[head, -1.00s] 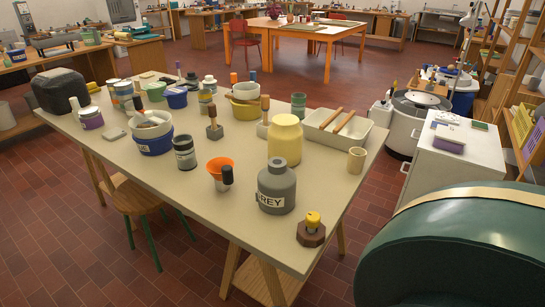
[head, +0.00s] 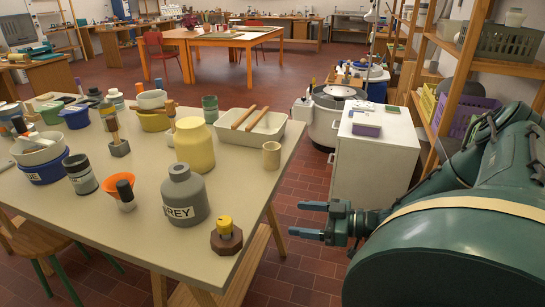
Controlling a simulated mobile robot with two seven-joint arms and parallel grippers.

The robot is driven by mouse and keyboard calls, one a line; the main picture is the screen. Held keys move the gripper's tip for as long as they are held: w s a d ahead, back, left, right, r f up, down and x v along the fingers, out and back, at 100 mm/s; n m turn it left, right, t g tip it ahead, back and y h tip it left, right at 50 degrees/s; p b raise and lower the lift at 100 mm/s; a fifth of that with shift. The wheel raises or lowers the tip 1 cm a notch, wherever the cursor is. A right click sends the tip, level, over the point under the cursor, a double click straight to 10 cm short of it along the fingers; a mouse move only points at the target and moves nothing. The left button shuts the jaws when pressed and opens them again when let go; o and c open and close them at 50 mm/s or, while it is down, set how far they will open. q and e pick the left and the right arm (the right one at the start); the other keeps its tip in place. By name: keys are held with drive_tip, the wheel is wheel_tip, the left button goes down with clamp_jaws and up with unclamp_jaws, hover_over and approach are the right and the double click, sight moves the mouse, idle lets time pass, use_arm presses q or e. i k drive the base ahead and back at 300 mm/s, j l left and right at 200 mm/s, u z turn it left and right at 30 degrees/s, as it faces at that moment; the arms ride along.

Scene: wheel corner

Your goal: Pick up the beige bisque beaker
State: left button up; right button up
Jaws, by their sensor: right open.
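The beige bisque beaker (head: 271,156) stands upright on the table near its right edge, just in front of the white tray. My right gripper (head: 297,220) shows at the lower right, off the table's right side. It points left, with its two fingers apart and nothing between them. It is nearer to me than the beaker and well apart from it. My left gripper is out of view.
On the table (head: 140,226), a yellow jar (head: 194,147), a grey bottle (head: 185,197), a white tray (head: 250,128) and a dark block with a yellow top (head: 226,236) stand around the beaker. A white cabinet (head: 375,150) stands to the right, with floor between.

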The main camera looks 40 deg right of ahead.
sight(272, 156)
drive_tip(key=i+l, duration=0.2)
drive_tip(key=l, duration=0.15)
drive_tip(key=i+l, duration=0.2)
drive_tip(key=l, duration=0.15)
drive_tip(key=i+l, duration=0.15)
drive_tip(key=l, duration=0.15)
